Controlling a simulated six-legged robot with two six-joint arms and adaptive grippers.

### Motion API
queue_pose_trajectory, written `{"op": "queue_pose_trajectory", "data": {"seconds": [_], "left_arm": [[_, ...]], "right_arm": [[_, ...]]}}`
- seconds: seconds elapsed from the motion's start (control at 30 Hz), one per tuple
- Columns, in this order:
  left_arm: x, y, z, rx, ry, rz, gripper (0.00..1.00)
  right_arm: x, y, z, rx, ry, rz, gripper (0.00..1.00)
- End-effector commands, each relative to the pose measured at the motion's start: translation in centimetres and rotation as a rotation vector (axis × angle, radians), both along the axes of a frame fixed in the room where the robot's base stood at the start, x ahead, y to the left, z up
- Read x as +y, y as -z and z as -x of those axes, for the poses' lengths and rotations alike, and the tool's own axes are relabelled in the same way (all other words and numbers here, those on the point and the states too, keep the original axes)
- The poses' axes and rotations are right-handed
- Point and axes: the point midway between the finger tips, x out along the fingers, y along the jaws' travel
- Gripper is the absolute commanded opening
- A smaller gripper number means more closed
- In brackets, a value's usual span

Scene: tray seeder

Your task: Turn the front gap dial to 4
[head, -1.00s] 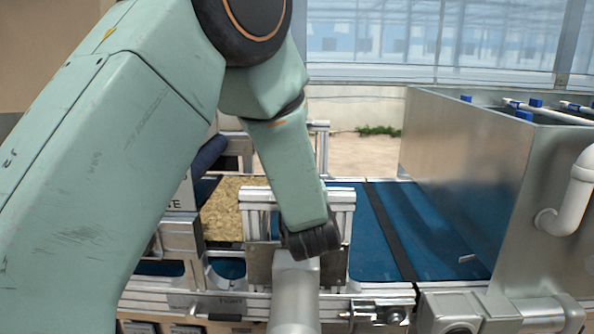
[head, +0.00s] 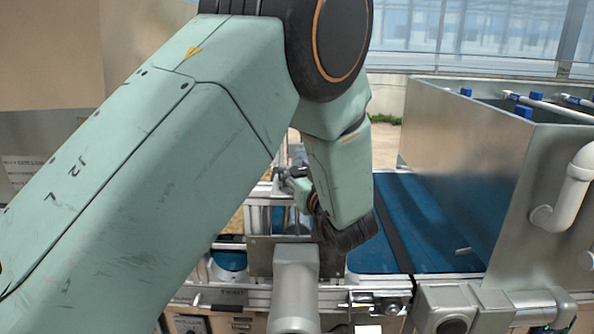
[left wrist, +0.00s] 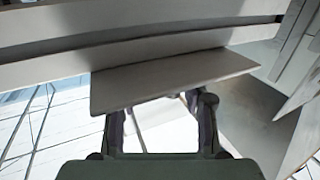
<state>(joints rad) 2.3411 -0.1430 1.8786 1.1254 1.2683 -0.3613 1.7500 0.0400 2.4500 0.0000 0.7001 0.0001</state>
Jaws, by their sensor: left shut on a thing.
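My left arm fills the left half of the head view and bends down at the seeder's metal frame. My left gripper (head: 290,178) is partly seen beside the wrist, over the frame. In the left wrist view its two fingers (left wrist: 160,112) stand apart, and their tips pass behind a grey plate (left wrist: 165,78). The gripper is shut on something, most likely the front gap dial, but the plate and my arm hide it. No dial face or number can be read in either view. My right gripper is not in view.
A blue belt (head: 419,218) runs along the seeder, crossed by a dark strip. A large metal hopper (head: 455,150) with a white pipe (head: 566,192) stands at the right. The frame's front rail (head: 240,298) is close below the gripper. Light floor shows in the wrist view.

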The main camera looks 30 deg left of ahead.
Motion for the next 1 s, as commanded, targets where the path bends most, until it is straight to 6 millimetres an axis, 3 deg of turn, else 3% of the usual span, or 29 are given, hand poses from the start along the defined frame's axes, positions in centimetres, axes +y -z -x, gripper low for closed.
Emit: {"op": "queue_pose_trajectory", "data": {"seconds": [0.1,0.13,0.4,0.77,1.0], "left_arm": [[0.0,0.2,0.1,0.005,0.001,0.0,0.11],[0.0,0.2,0.1,0.005,0.001,0.0,0.44],[0.0,0.1,0.0,0.002,0.001,0.0,0.67],[0.0,-0.3,0.0,-0.001,0.001,0.001,0.67],[0.0,-4.2,0.0,-0.006,0.001,0.001,0.67]], "right_arm": [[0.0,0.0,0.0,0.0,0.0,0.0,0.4],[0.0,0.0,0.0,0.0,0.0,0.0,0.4],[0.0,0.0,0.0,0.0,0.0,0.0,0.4],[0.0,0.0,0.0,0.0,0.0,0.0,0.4],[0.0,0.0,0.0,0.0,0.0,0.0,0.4]]}}
